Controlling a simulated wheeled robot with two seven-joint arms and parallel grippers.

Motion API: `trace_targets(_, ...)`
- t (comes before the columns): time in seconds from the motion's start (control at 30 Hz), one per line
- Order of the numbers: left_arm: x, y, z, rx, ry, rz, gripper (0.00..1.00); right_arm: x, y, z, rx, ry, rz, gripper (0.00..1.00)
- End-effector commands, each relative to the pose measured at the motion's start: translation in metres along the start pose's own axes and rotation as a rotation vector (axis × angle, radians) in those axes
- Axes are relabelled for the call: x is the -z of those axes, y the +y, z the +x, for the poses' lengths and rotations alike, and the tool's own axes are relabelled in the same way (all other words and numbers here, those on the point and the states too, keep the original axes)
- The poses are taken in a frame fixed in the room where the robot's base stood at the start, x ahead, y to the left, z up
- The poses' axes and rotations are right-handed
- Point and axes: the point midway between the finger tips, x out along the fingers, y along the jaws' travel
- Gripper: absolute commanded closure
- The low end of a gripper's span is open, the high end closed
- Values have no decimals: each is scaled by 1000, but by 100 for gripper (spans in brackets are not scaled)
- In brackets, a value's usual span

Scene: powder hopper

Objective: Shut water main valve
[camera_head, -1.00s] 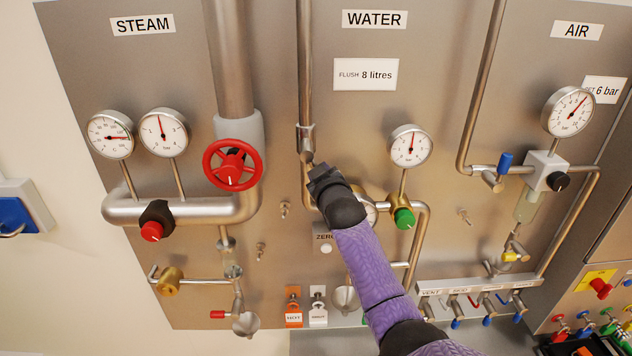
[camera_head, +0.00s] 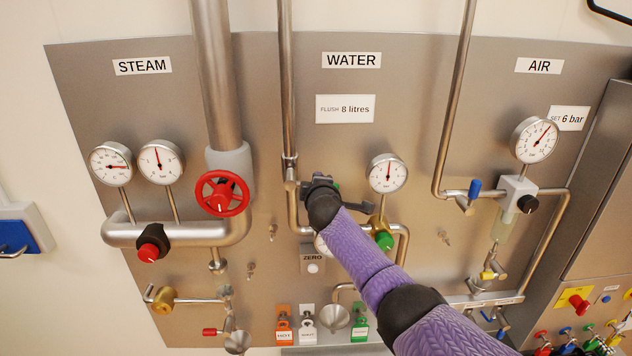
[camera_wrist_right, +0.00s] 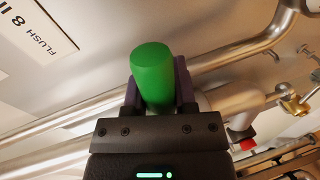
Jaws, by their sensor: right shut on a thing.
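My right gripper (camera_head: 320,184) is at the water pipe (camera_head: 291,205) below the WATER label (camera_head: 351,60). In the right wrist view its fingers (camera_wrist_right: 157,85) are shut on a green cylindrical handle (camera_wrist_right: 153,68). The handle's top stands out beyond the fingertips. In the head view the gripper and forearm hide most of the valve, and only a sliver of green shows beside the jaws. How far the valve is turned cannot be told. My left gripper is out of view.
A green knob (camera_head: 384,241) sits below the water gauge (camera_head: 387,173), close to my right forearm. The red steam handwheel (camera_head: 222,193) is to the left. The blue air lever (camera_head: 475,188) is to the right. Coloured tags (camera_head: 308,325) hang below.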

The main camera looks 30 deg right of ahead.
Motion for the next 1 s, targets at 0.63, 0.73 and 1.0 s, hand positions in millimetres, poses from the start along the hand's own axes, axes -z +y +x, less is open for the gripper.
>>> trace_targets(0.63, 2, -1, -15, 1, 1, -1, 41, 1, 10, -2, 0, -38, -174, 100)
trace_targets(0.73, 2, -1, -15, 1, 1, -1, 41, 1, 10, -2, -1, -39, -175, 100)
trace_targets(1.0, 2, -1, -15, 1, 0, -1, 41, 1, 11, -2, -1, -38, -175, 53)
